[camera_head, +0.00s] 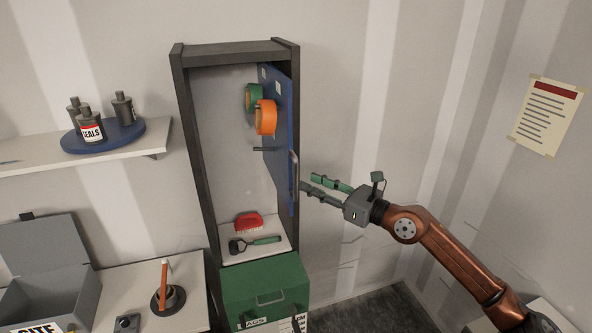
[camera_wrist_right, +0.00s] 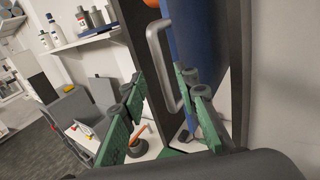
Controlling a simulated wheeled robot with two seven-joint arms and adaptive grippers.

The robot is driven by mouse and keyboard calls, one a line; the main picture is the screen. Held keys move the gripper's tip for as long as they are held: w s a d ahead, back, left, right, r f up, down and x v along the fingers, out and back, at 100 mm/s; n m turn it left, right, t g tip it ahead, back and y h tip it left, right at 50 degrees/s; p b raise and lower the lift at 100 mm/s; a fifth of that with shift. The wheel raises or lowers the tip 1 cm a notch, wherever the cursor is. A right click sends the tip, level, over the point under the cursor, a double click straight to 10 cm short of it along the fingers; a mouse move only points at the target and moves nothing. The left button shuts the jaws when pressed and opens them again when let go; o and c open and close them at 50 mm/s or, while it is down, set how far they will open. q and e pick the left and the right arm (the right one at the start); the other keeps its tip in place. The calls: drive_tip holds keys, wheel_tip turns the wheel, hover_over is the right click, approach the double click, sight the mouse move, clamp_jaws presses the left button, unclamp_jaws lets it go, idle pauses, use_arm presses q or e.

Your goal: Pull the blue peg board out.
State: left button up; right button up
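The blue peg board (camera_head: 284,130) stands edge-on along the right side of a tall dark-framed cabinet. A green tape roll (camera_head: 253,98) and an orange tape roll (camera_head: 265,118) hang on it. A grey bar handle (camera_head: 294,176) is on its front edge; the handle (camera_wrist_right: 158,60) also shows in the right wrist view, with the board (camera_wrist_right: 195,45) behind it. My right gripper (camera_head: 308,182) is just right of the handle, its green fingers pointing at it. In the wrist view the fingers are spread, with the handle ahead between them; contact cannot be told. My left gripper is not in view.
The cabinet (camera_head: 184,130) holds a red brush (camera_head: 248,221) and a green-handled tool (camera_head: 262,240) low down. A green bin (camera_head: 262,285) stands below. Left are a shelf (camera_head: 155,140) with dark bottles and a grey open box (camera_head: 60,290).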

drive_tip(key=p, duration=0.2)
hover_over(295, 199)
drive_tip(key=shift+w+d, duration=0.1)
drive_tip(key=shift+w, duration=0.3)
drive_tip(key=shift+c, duration=0.6)
clamp_jaws()
